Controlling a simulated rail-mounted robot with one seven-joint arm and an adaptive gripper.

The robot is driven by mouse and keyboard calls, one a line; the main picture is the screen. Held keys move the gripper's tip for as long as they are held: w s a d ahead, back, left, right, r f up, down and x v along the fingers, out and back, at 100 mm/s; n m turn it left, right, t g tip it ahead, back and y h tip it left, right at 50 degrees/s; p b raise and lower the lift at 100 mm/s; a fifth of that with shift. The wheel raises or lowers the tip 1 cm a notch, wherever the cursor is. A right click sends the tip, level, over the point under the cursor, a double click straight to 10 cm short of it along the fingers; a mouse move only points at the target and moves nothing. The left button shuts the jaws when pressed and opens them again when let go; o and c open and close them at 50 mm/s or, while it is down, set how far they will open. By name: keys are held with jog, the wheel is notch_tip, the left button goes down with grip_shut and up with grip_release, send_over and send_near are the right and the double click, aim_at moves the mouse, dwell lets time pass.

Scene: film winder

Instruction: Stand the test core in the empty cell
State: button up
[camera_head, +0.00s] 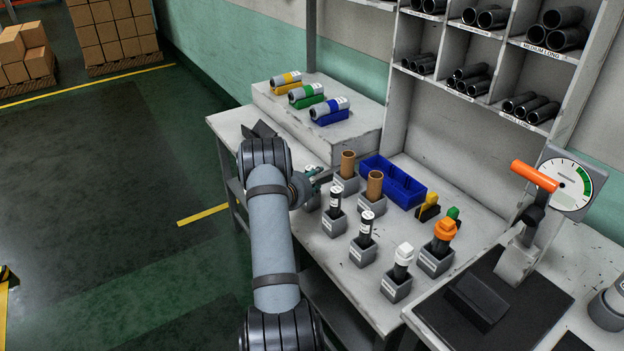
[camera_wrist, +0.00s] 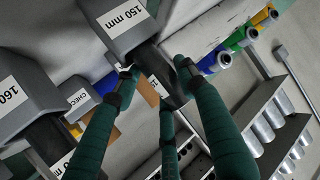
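In the head view two brown cores, (camera_head: 347,163) and (camera_head: 375,184), stand upright in grey cells at the back of the cell group. Two black cores with white caps, (camera_head: 335,197) and (camera_head: 366,227), stand in cells in front of them. I cannot tell which core is the test core. My gripper (camera_head: 314,181) is low over the bench, left of the brown cores; in the wrist view (camera_wrist: 157,70) its green fingers are apart. A grey cell marked 150 mm (camera_wrist: 126,18) is close by. My gripper hides part of the cells, and no empty cell can be made out.
A blue bin (camera_head: 393,181) lies behind the cores. A gauge press (camera_head: 535,205) stands at right.

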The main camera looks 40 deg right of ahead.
jog(key=shift+r, duration=0.15)
jog(key=b+v, duration=0.1)
jog(key=v, duration=1.1)
